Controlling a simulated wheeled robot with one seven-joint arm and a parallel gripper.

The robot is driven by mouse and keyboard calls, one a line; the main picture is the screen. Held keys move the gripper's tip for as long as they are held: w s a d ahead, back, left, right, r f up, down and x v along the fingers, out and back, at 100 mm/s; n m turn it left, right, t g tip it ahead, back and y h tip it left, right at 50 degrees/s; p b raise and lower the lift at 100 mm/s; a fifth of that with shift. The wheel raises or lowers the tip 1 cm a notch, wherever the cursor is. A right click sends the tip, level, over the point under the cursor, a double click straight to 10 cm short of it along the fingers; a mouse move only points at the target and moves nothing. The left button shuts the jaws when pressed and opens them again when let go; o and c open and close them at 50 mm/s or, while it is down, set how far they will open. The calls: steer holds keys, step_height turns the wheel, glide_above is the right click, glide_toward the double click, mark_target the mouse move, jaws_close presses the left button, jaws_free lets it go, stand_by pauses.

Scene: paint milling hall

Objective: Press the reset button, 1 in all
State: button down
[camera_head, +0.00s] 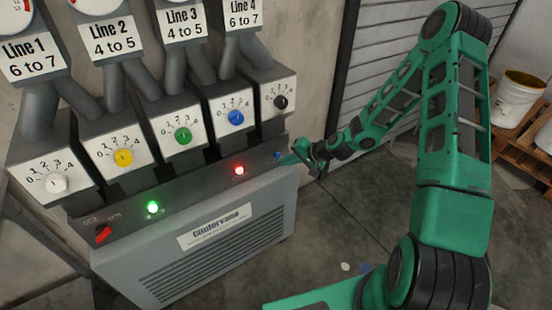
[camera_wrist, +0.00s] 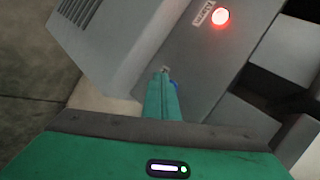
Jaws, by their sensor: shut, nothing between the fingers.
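A small blue button (camera_head: 277,155) sits at the right end of the grey machine's sloped panel, to the right of a lit red lamp (camera_head: 239,170). I take it for the reset button; no label on it is readable. My gripper (camera_head: 287,159) is shut and empty, its tips close to the blue button on the right. In the wrist view the closed fingers (camera_wrist: 163,72) point at the panel, and the blue button (camera_wrist: 175,86) shows partly hidden behind them. I cannot tell whether the tips touch it.
The grey machine (camera_head: 215,255) carries several dials above the panel, a lit green lamp (camera_head: 152,208) and a red switch (camera_head: 103,233). Signs with line numbers stand above the dials. Buckets (camera_head: 518,98) stand on a pallet at right. Floor between is mostly clear.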

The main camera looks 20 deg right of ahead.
steer(key=shift+w, duration=0.1)
steer(key=shift+w+a, duration=0.1)
steer(key=shift+w, duration=0.25)
steer(key=shift+w+a, duration=0.15)
steer(key=shift+w, duration=0.25)
stand_by(0.7)
steer(key=shift+s, duration=0.15)
stand_by(0.3)
steer(key=shift+s+d, duration=0.25)
steer(key=shift+s, duration=0.4)
steer(key=shift+s, duration=0.1)
steer(key=shift+s+d, duration=0.25)
steer(key=shift+s, duration=0.5)
steer(key=shift+s+d, duration=0.25)
steer(key=shift+s, duration=0.55)
steer(key=shift+s+d, duration=0.25)
steer(key=shift+s, duration=0.5)
steer(key=shift+d+r, duration=0.1)
steer(key=shift+r, duration=0.05)
